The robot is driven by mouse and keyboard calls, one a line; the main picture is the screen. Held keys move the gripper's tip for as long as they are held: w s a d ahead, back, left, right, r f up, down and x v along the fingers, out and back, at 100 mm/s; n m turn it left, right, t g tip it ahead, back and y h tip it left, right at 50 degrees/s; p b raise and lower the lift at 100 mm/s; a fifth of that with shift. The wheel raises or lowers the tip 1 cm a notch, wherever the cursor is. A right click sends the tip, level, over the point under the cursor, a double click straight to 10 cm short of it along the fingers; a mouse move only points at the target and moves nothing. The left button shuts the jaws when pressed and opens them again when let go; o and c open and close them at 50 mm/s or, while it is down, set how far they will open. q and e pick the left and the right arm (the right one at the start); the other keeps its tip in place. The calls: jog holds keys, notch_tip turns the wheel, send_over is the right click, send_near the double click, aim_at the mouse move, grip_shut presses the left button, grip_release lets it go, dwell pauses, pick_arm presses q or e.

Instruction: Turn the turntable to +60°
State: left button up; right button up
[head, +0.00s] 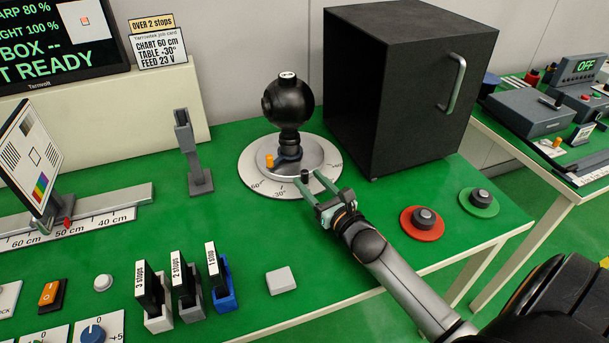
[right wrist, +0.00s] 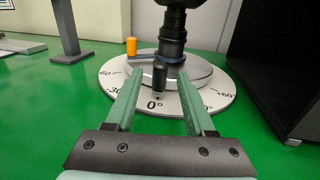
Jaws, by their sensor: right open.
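The turntable (head: 250,176) is a light disc with a degree scale, standing on the green bench. A black ball-shaped camera (head: 287,101) stands on a post at its centre. A black upright peg (right wrist: 159,76) is at the 0° mark in the right wrist view. An orange knob (right wrist: 131,46) on a dark lever is left of the post, and it shows in the head view (head: 269,160). My right gripper (head: 307,177) is open at the disc's front edge. Its fingers (right wrist: 160,78) are either side of the black peg; contact cannot be told. My left gripper is out of view.
A black cabinet (head: 400,85) stands close behind and right of the disc. A grey post (head: 195,160) is to the left. Red (head: 422,220) and green (head: 479,201) button plates lie right of my right arm. Filter holders (head: 220,278) stand at front. A card (head: 160,50) reads TABLE 30°, sign unclear.

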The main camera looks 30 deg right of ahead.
aim_at(307, 178)
jog(key=shift+w, duration=1.5)
jog(key=shift+c, duration=0.3)
grip_shut()
